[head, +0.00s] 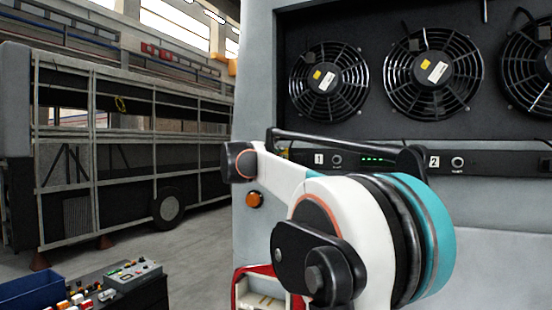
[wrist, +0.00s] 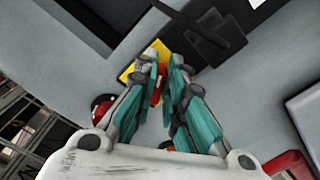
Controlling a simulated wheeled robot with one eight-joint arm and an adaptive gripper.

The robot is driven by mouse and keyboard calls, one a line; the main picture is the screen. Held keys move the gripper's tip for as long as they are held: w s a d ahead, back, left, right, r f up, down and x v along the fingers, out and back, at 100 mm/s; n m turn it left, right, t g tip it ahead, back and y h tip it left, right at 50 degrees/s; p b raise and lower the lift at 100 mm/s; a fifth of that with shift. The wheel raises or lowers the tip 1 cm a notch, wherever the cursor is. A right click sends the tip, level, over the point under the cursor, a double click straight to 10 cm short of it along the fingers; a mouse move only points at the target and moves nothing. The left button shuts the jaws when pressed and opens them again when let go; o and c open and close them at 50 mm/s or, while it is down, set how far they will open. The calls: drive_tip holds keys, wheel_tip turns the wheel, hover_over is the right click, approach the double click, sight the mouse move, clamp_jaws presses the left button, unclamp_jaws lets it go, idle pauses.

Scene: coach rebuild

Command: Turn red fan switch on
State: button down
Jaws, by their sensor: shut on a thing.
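In the wrist view my gripper (wrist: 164,60) has its teal fingers closed around a small red switch (wrist: 157,96) on a yellow plate (wrist: 131,64) on the grey panel. I take this for the red fan switch. The fingers cover much of it, so its position, on or off, cannot be read. In the head view my arm hides the switch and the gripper. Black fans (head: 328,84) sit in the dark recess above, and whether they turn cannot be told.
A black strip with labels 1 and 2 (head: 434,162) runs below the fans. Another round red part (wrist: 103,105) is left of the fingers. An orange lamp (head: 254,200) sits on the panel. A red-edged case (head: 243,294) and a control box (head: 133,272) are low down.

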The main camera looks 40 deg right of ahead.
drive_tip(key=m, duration=0.3)
drive_tip(key=f+m+b, duration=0.1)
drive_tip(key=m, duration=0.2)
drive_tip(key=shift+s, duration=0.1)
drive_tip(key=shift+m, duration=0.3)
idle(0.3)
drive_tip(key=c, duration=1.7)
unclamp_jaws()
drive_tip(key=shift+o, duration=0.2)
drive_tip(key=v, duration=1.2)
drive_tip(key=shift+s+f, duration=0.1)
drive_tip(key=shift+f, duration=0.05)
